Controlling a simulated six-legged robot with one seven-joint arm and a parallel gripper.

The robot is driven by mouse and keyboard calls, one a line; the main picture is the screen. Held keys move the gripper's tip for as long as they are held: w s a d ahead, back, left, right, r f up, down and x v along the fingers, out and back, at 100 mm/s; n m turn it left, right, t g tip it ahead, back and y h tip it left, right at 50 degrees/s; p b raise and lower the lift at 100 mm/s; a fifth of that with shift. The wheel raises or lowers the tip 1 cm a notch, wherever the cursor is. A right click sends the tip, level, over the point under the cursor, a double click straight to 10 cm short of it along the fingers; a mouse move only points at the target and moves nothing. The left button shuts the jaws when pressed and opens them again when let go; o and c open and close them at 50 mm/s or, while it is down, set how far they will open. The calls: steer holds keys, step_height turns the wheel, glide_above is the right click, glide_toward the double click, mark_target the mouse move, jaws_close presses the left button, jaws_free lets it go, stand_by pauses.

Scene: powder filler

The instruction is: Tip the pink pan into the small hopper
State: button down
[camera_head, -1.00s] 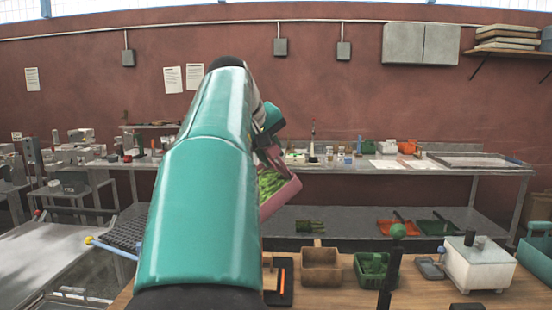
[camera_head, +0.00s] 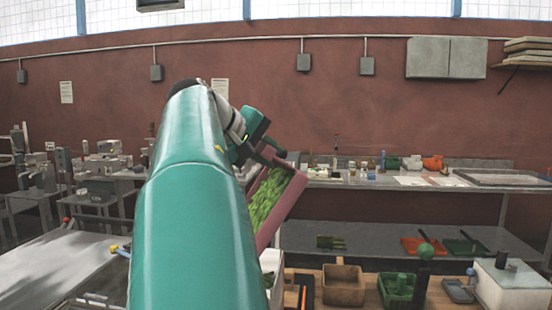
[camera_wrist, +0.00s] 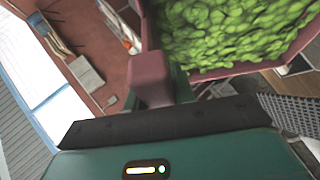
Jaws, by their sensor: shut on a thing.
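The pink pan (camera_head: 285,210) is full of green leafy or lumpy pieces. In the head view it hangs right of my teal arm, raised and steeply tilted, its lower end toward the bench. My gripper (camera_head: 271,155) is shut on the pan's handle, which shows in the wrist view (camera_wrist: 152,78). The green pieces fill the pan in the wrist view and none are seen falling. A white box-like thing (camera_head: 271,262) stands just under the pan's low end, partly hidden by my arm. I cannot tell whether it is the small hopper.
On the wooden bench stand a brown box (camera_head: 343,285), a green basket (camera_head: 397,288) with green contents, and a white lidded box (camera_head: 512,285) at right. A long metal table (camera_head: 400,240) stands behind.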

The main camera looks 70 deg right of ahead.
steer(key=w+a+n+g+h, duration=0.2)
steer(key=w+a+g+h, duration=0.2)
steer(key=w, duration=0.5)
steer(key=a, duration=0.2)
steer(key=shift+w+a+f+h, duration=0.25)
steer(key=shift+w+a+h, duration=0.1)
steer(key=shift+a+h, duration=0.05)
stand_by(0.3)
steer(key=shift+r, duration=0.1)
step_height(320, 180, up, 8)
stand_by(0.5)
